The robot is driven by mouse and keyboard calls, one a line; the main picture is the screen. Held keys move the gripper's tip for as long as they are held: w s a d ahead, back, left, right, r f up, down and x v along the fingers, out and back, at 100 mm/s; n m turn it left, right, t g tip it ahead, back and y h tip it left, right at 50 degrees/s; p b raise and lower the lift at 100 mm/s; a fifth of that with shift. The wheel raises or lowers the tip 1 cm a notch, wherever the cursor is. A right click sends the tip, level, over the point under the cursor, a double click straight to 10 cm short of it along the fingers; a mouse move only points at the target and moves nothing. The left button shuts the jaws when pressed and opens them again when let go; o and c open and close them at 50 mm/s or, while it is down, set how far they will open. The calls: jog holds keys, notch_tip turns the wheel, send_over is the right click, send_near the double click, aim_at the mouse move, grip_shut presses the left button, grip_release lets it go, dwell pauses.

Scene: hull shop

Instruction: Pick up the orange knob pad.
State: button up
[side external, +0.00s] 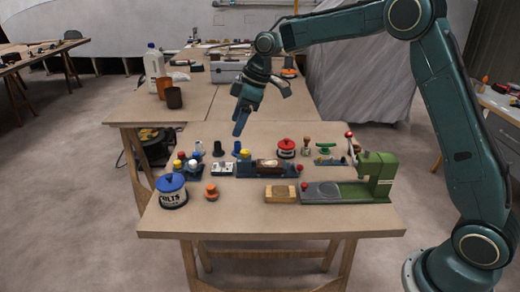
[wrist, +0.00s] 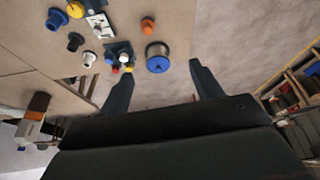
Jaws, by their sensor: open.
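My gripper (side external: 241,122) hangs in the air over the back edge of the table, pointing down, well apart from the knob. In the wrist view its two fingers (wrist: 160,66) are spread wide with nothing held between them.
A block with coloured knobs (side external: 186,163) stands behind the tin and knob. A white switch plate (side external: 222,169) lies behind the knob. A wooden block (side external: 280,194) and a green press (side external: 372,178) are to the right. The table's front strip is bare.

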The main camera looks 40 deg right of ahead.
aim_at(211, 187)
jog(key=w+f+n, duration=0.1)
jog(key=w+f, duration=0.2)
jog(key=f, duration=0.4)
jog(key=w+f+n+g+y, duration=0.1)
jog(key=w+f+n, duration=0.1)
jog(key=w+f, duration=0.2)
notch_tip(211, 187, down, 3)
jog(key=shift+w+r, duration=0.15)
jog(key=shift+w, duration=0.15)
jog(key=shift+a, duration=0.1)
jog(key=shift+x, duration=4.3)
jog(key=shift+s, duration=0.1)
jog(key=shift+x, duration=2.55)
